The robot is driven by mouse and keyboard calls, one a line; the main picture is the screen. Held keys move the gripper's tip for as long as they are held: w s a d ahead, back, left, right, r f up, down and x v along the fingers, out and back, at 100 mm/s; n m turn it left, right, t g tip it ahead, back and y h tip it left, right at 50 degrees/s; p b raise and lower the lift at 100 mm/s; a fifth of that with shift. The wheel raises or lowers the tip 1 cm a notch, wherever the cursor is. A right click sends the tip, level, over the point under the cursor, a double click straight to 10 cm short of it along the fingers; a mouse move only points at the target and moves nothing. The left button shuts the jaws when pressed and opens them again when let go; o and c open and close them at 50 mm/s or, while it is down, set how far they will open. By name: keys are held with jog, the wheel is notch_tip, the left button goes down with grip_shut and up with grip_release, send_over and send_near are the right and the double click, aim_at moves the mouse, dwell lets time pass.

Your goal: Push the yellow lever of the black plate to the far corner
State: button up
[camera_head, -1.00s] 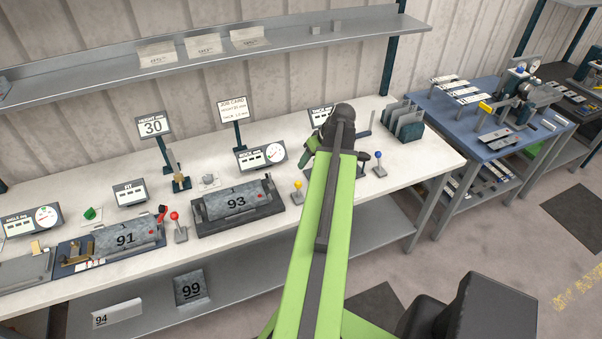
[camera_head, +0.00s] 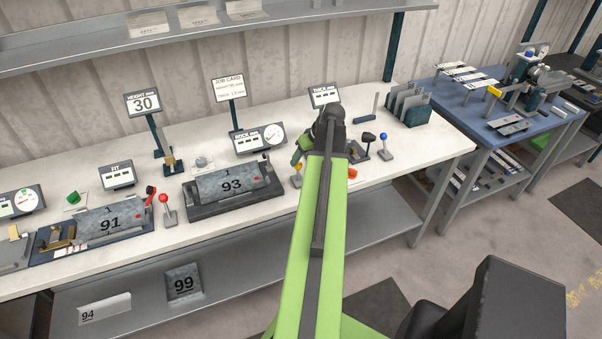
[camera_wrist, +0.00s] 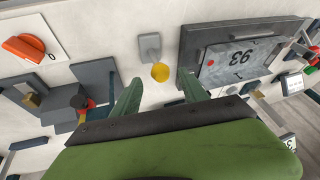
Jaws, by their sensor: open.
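The yellow lever (camera_wrist: 160,72) has a round yellow knob and a small grey base. In the wrist view it stands between and just beyond the tips of my gripper (camera_wrist: 159,80), whose two green fingers are apart and empty. I cannot tell whether either finger touches it. The black plate (camera_wrist: 186,42) carries a grey panel marked 93 and lies to the right of the lever there. In the head view the black plate (camera_head: 205,212) is left of my arm, and the yellow lever (camera_head: 296,181) is partly hidden beside my arm. My gripper (camera_head: 303,148) is mostly hidden there.
A red-knobbed lever (camera_head: 165,205) and a panel marked 91 (camera_head: 110,223) stand farther left. A blue-knobbed lever (camera_head: 385,148) is to the right of my arm. An orange part (camera_wrist: 24,48) lies at the wrist view's left. Gauges and signs line the back.

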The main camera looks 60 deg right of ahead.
aim_at(299, 163)
jog(key=shift+b+x, duration=0.8)
jog(key=shift+x, duration=0.75)
grip_shut()
